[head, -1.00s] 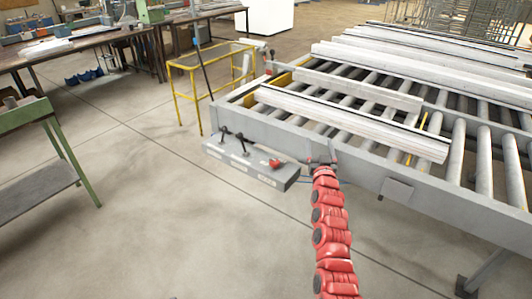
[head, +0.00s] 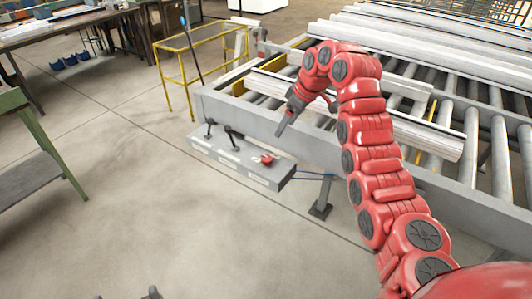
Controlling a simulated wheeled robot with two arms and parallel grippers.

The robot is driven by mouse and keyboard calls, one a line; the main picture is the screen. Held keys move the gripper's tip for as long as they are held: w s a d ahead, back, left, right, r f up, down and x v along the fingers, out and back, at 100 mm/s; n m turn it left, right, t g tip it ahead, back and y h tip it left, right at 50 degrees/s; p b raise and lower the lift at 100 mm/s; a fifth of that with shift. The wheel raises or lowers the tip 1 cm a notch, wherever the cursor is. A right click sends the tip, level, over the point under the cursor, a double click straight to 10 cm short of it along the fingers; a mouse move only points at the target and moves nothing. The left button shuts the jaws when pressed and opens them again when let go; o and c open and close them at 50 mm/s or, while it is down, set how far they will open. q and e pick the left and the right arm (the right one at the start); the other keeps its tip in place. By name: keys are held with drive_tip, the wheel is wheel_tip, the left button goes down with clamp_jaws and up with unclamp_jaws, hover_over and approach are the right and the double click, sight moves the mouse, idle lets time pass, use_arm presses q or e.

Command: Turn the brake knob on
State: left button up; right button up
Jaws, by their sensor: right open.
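The grey control box (head: 215,155) is fixed along the side of the roller bench, with pale labels on its front face. A red knob (head: 267,159) sits at its right end; I take it for the brake knob. Two black levers (head: 231,136) stand on the left part of the box. The knob's turned position is too small to read. My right gripper (head: 281,130) is open and points down, above and behind the knob in the picture, apart from it. Dark tips, probably of my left gripper (head: 127,296), barely show at the bottom edge.
The roller bench (head: 340,150) carries several long pale profiles (head: 440,135). A yellow rail frame (head: 178,78) stands behind the box to the left. The floor in front of the box is clear. A green-legged table (head: 50,145) is at the left.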

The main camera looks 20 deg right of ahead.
sight(267, 157)
drive_tip(key=p+x, duration=0.3)
drive_tip(key=x, duration=1.3)
drive_tip(key=shift+w+f+p, duration=0.25)
drive_tip(key=shift+p, duration=0.05)
clamp_jaws()
